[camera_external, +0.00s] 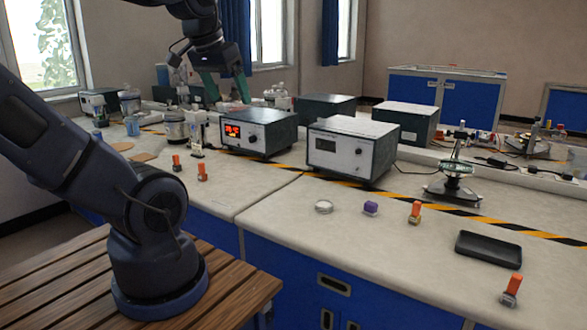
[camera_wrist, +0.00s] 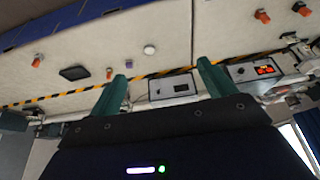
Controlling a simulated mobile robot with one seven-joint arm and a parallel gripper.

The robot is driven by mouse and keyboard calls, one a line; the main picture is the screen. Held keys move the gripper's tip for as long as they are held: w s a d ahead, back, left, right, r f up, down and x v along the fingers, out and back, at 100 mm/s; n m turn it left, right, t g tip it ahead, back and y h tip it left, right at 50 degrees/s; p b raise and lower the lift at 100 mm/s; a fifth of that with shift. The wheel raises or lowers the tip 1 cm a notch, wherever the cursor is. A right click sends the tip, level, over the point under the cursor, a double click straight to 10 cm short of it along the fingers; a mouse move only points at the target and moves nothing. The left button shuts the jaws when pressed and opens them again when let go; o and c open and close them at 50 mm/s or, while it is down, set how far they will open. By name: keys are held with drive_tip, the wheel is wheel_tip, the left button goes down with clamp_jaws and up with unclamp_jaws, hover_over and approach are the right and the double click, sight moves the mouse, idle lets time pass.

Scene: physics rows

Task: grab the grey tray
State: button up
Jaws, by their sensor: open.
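The grey tray (camera_external: 488,249) is a dark, shallow, rounded rectangle lying flat on the right-hand bench, near its front edge. It also shows in the wrist view (camera_wrist: 74,73), small and left of the fingers. My gripper (camera_external: 222,88) is raised at the back left of the external view, far from the tray and above the back of the bench. In the wrist view its two green fingers (camera_wrist: 163,75) are spread apart with nothing between them.
Box-shaped instruments (camera_external: 352,148) and a microscope-like stand (camera_external: 455,185) stand behind.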

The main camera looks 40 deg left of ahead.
drive_tip(key=shift+o, duration=1.4)
drive_tip(key=shift+w, duration=0.1)
